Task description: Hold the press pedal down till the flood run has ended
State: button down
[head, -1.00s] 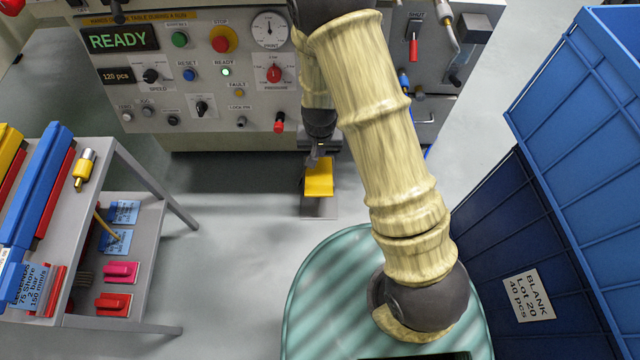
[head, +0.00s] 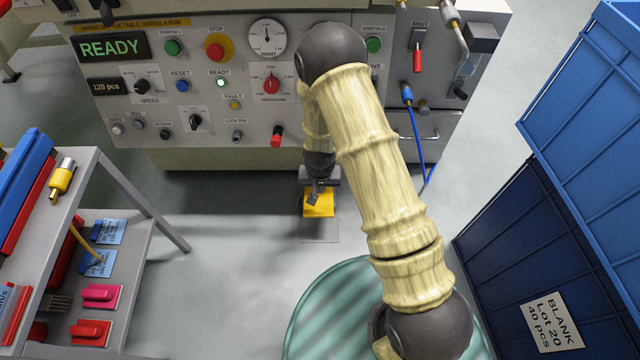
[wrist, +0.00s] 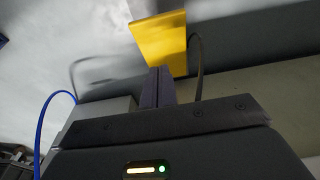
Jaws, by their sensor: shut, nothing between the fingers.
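The yellow press pedal (head: 319,204) is on the floor in front of the machine. In the wrist view the pedal (wrist: 160,40) is a yellow plate just beyond my fingertips. My gripper (head: 315,197) points down at the pedal, its fingers overlapping the plate in the head view. In the wrist view my gripper (wrist: 158,72) is shut and empty, with its tips at the pedal's lower edge. I cannot tell whether the tips touch it or whether the pedal is pressed. The machine's display (head: 110,47) reads READY, and the ready lamp (head: 221,83) is lit.
A grey trolley (head: 150,215) with tools stands at the left. Blue crates (head: 520,240) stand at the right. A blue hose (head: 418,140) hangs from the machine's right side. Floor is free between the trolley and the pedal.

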jog(key=b, duration=0.5)
send_over(320, 208)
notch_tip(320, 208, down, 8)
jog(key=shift+s+f, duration=0.1)
jog(key=shift+f, duration=0.15)
jog(key=shift+s+f, duration=0.2)
jog(key=shift+f, duration=0.25)
jog(key=shift+b, duration=0.3)
